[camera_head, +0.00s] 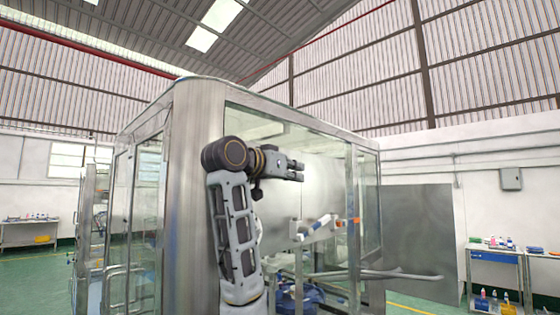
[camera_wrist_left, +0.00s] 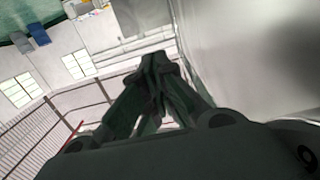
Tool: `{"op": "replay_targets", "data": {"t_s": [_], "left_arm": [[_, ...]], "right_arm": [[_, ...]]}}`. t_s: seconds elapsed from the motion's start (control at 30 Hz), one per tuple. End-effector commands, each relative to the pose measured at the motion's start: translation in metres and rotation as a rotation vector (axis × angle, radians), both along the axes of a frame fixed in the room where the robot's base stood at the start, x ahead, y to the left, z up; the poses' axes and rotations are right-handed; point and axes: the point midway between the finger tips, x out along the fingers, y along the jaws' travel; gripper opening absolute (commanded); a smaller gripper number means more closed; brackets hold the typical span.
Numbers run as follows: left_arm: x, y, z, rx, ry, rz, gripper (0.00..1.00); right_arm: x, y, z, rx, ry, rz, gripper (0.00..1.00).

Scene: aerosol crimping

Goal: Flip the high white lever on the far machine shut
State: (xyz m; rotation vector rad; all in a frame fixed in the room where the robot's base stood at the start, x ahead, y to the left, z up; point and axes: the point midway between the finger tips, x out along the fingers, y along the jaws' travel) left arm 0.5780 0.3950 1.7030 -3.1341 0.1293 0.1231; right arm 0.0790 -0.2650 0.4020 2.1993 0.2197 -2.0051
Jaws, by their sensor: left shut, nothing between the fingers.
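The far machine (camera_head: 197,130) is a large steel-framed cabin with glass panels in the head view. A short white bar (camera_head: 321,223) with a blue end shows low behind or at the front glass, below and right of my gripper; I cannot tell whether it is the high white lever. My left gripper (camera_head: 299,172) is raised in front of the cabin's upper glass, pointing right, shut and empty. In the left wrist view its fingers (camera_wrist_left: 155,62) meet at the tips, with no lever visible between or beside them. My right gripper is not in view.
Grey metal handles (camera_head: 375,273) stick out at the cabin's lower front. A grey panel (camera_head: 420,240) stands to its right. Work tables with bottles stand at the far right (camera_head: 495,257) and far left (camera_head: 28,227). Green floor is open at the left.

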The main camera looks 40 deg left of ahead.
Motion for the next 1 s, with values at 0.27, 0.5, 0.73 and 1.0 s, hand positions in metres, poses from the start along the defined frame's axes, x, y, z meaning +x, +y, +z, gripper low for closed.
{"op": "replay_targets", "data": {"t_s": [0.27, 0.5, 0.73, 1.0], "left_arm": [[-0.03, 0.003, 0.016, 0.002, -0.002, 0.001, 0.0], [-0.05, 0.004, 0.028, 0.001, 0.0, 0.001, 0.0], [-0.06, 0.005, 0.033, 0.001, 0.001, 0.001, 0.0], [-0.061, 0.005, 0.034, 0.001, 0.001, 0.0, 0.0]], "right_arm": [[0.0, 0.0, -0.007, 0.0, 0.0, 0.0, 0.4], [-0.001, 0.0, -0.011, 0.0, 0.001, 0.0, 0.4], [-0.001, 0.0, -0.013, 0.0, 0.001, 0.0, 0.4], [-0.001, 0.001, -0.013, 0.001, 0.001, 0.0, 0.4]]}}
